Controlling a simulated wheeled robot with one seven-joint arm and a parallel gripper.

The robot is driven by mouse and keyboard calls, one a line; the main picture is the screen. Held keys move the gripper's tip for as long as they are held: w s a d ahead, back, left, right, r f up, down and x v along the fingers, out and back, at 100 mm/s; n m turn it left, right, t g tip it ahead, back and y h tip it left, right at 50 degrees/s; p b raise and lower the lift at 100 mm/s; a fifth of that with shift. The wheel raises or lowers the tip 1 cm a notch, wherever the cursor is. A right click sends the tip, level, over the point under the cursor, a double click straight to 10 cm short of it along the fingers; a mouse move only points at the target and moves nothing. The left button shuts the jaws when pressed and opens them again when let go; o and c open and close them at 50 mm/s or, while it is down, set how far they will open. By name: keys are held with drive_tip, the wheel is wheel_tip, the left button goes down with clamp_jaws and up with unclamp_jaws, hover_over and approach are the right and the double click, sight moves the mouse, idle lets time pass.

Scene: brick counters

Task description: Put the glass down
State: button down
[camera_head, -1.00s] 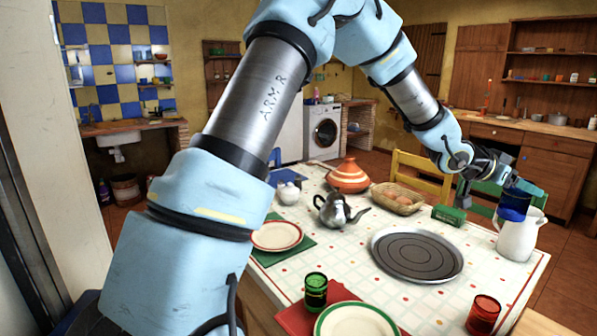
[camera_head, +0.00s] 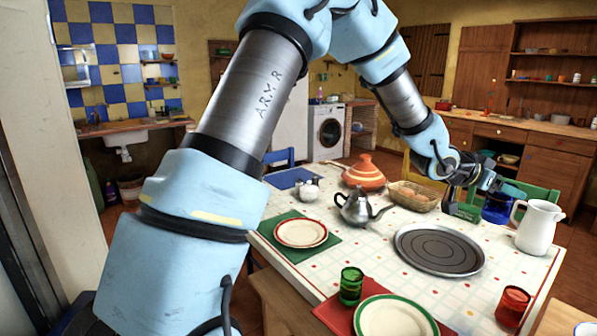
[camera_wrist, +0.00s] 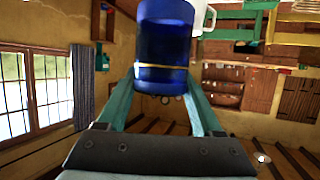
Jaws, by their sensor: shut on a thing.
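The blue glass (camera_head: 496,209) is at the far right part of the table, just left of the white pitcher (camera_head: 539,228). My gripper (camera_head: 505,190) is shut on it. In the wrist view the blue glass (camera_wrist: 163,50) sits between the two teal fingers of my gripper (camera_wrist: 160,85), one on each side. The glass looks roughly upright in the head view. I cannot tell whether its base touches the tablecloth (camera_head: 375,275).
A round metal tray (camera_head: 440,249) lies in front of the glass. A teapot (camera_head: 356,208), an egg basket (camera_head: 413,196) and a tagine (camera_head: 364,173) stand to the left. A red glass (camera_head: 512,306) is near the front right edge. Green chair behind.

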drive_tip(key=w+a+f+n+t+y, duration=0.3)
drive_tip(key=a+f, duration=0.6)
drive_tip(key=a, duration=1)
drive_tip(key=w+a+f+n+t+y, duration=0.4)
drive_tip(key=w+a+f+n+y, duration=0.2)
drive_tip(key=a, duration=1.4)
drive_tip(key=w+a+f+n+t+y, duration=0.4)
drive_tip(key=w+a+f+n, duration=0.3)
drive_tip(key=a+f, duration=0.5)
drive_tip(key=a, duration=0.8)
drive_tip(key=shift+w+f, duration=0.15)
drive_tip(key=shift+f, duration=0.1)
drive_tip(key=shift+a, duration=0.1)
wheel_tip(320, 180, down, 7)
drive_tip(key=b, duration=0.7)
